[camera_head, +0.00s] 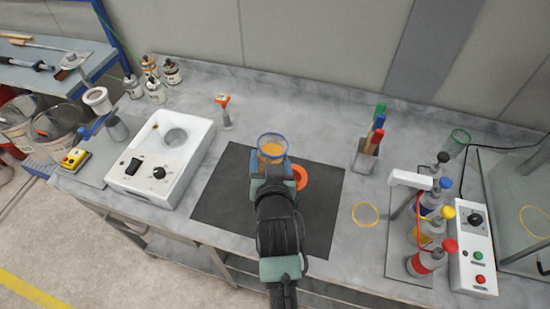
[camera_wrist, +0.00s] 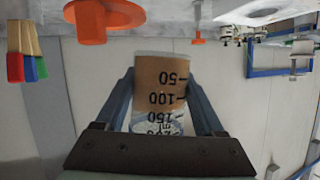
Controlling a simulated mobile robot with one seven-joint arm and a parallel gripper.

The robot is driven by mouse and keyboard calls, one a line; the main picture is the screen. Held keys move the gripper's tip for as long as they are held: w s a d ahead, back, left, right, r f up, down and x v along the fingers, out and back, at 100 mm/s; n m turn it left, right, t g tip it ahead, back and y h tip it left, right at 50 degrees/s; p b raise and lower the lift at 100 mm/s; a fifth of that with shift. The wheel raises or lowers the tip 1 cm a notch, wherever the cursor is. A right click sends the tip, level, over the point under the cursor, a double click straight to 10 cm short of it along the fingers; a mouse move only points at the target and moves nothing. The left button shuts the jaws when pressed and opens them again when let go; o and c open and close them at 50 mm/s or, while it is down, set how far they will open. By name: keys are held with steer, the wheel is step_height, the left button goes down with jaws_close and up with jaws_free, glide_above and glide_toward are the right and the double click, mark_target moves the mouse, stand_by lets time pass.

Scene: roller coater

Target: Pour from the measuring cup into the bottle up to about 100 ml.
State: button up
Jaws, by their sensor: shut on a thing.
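The clear measuring cup (camera_head: 273,144) has a bluish rim and holds orange-brown liquid. In the wrist view, which is upside down, the cup (camera_wrist: 160,85) shows its 50, 100 and 150 marks, with liquid reaching somewhat past 100. My gripper (camera_head: 273,170) is shut on the cup, with one finger on each side. The cup looks roughly upright, above the dark mat. An orange round piece (camera_head: 301,177) is just right of my gripper, partly hidden by it; it also shows in the wrist view (camera_wrist: 105,14). I cannot tell a bottle at this piece.
The dark mat (camera_head: 222,198) lies under my arm. A white device (camera_head: 160,160) stands left, and an orange-topped tool (camera_head: 223,108) behind. A holder with coloured handles (camera_head: 368,150) is at right. Capped bottles (camera_head: 428,235) and a control box (camera_head: 475,250) stand further right.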

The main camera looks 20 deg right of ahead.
steer(key=shift+w+a+f+m+y+b, duration=0.1)
steer(key=shift+a+f+m+y+b, duration=0.05)
steer(key=shift+a+m+y+b, duration=0.3)
steer(key=shift+w+a+f+m+y+b, duration=0.15)
steer(key=shift+m+y+b, duration=0.2)
steer(key=shift+m, duration=0.3)
steer(key=shift+a+f+m+t+y+b, duration=0.3)
steer(key=shift+f+m+b, duration=0.35)
steer(key=shift+b, duration=0.65)
steer(key=shift+a+f+m+t+y+b, duration=0.1)
steer(key=shift+f+m+t+y+b, duration=0.4)
steer(key=shift+b, duration=0.75)
steer(key=shift+a+r+m+b, duration=0.15)
steer(key=shift+r+m+b, duration=0.2)
steer(key=shift+m, duration=0.5)
steer(key=shift+r+m+t+y+b, duration=0.55)
steer(key=shift+r+m+t, duration=0.15)
steer(key=shift+m, duration=0.4)
stand_by(1.1)
steer(key=shift+r, duration=0.15)
steer(key=shift+r+m, duration=0.2)
steer(key=shift+m, duration=0.3)
stand_by(0.6)
